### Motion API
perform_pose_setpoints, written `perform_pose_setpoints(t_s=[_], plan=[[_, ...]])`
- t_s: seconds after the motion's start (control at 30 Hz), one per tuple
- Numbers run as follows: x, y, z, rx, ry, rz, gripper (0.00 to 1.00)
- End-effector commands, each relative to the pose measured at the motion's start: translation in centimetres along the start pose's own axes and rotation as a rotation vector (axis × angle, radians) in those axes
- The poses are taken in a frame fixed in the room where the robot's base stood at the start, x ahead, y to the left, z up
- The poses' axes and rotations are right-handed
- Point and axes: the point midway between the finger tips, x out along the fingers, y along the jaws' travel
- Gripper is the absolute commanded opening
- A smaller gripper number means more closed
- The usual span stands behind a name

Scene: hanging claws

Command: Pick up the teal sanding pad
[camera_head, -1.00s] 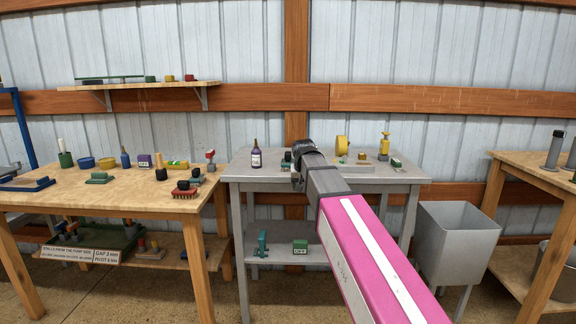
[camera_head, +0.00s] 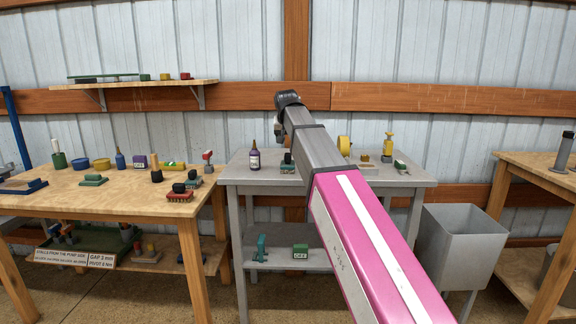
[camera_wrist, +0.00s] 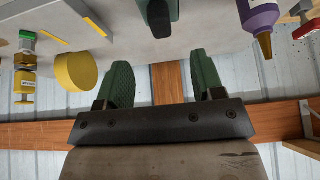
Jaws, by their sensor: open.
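A teal block with a black knob (camera_head: 287,166), which looks like the sanding pad, stands on the grey table just right of the purple bottle. A dark green-black piece at the top middle of the wrist view (camera_wrist: 159,14) appears to be the same thing, cut off by the frame edge. My gripper (camera_wrist: 162,82) is open and empty, its two green fingers apart, with wooden rail and wall showing between them. In the head view its fingers are mostly hidden behind my wrist, above the table. A flatter green-teal block (camera_head: 94,180) lies on the left wooden table.
The purple bottle (camera_head: 254,157) stands close left of the teal block on the grey table (camera_head: 240,176). A yellow roll (camera_head: 344,145) and a yellow pump-like item (camera_head: 388,146) stand to the right. A grey bin (camera_head: 461,245) is beyond the table's right side.

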Motion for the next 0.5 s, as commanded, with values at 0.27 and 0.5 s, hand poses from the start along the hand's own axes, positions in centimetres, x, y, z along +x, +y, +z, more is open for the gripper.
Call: perform_pose_setpoints(t_s=[0.27, 0.5], plan=[[2.9, 0.0, -0.1, 0.001, -0.001, 0.001, 0.62], [5.5, 0.0, -0.1, 0.001, 0.0, 0.0, 0.62]])
